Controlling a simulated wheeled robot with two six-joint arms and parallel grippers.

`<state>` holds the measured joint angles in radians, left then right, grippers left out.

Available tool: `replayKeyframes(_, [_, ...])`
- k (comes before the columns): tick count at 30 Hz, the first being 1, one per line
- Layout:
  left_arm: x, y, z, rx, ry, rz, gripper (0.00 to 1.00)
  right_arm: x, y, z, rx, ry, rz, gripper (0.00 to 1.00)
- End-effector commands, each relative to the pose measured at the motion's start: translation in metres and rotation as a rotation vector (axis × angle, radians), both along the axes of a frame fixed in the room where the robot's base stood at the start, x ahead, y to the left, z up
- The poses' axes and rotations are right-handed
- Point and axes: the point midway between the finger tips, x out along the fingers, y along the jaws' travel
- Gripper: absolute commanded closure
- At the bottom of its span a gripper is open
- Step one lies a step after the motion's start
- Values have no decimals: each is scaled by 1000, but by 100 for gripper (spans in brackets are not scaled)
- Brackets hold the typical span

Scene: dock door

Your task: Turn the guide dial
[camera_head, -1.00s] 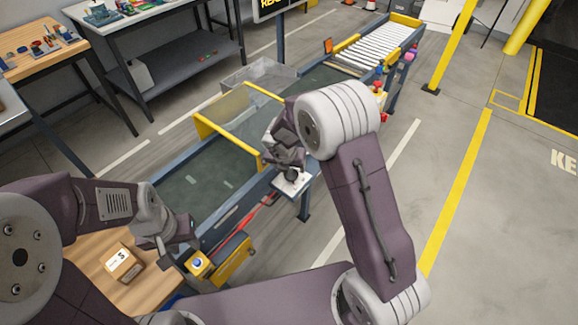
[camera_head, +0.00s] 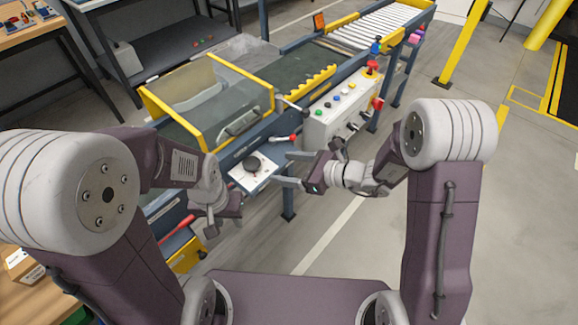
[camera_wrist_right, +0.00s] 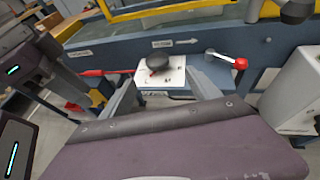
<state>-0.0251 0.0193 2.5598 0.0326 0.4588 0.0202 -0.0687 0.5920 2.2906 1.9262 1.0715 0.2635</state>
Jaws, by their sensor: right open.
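The guide dial is a black round knob (camera_head: 252,164) on a white plate (camera_head: 243,179) at the conveyor's near side. In the right wrist view the knob (camera_wrist_right: 158,61) has a red mark at its front, and its plate (camera_wrist_right: 175,76) bears small letters. My right gripper (camera_head: 283,169) is open, just right of the plate, its two fingers pointing at the dial. In the wrist view the fingers (camera_wrist_right: 163,80) appear on either side of the plate, with nothing between them. My left gripper (camera_head: 212,228) hangs left of and below the dial, apart from it; its jaws are unclear.
A red-handled lever (camera_head: 283,139) sits just right of the dial; it also shows in the wrist view (camera_wrist_right: 232,61). A control box (camera_head: 335,115) with coloured buttons stands further right. A yellow frame (camera_head: 205,118) spans the conveyor behind. Open floor lies at the right.

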Motion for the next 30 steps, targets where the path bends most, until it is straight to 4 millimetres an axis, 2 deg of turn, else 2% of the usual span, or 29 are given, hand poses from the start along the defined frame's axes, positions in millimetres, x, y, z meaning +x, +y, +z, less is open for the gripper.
replayKeyframes(5, [0,0,0,0,0,1,64,2,7,-1,3,-3,5,29])
replayKeyframes(16, [0,0,-8,0,0,0,64,28,68,-28,2,-1,4,29])
replayKeyframes(21, [0,0,-8,0,0,0,64,33,78,-32,3,-2,1,29])
replayKeyframes(27, [0,0,-8,0,0,0,64,33,78,-32,2,-1,0,29])
replayKeyframes(28, [0,0,-8,0,0,0,64,33,78,-32,2,-1,0,32])
replayKeyframes(30, [0,0,-8,0,0,0,64,33,78,-32,2,-1,0,51])
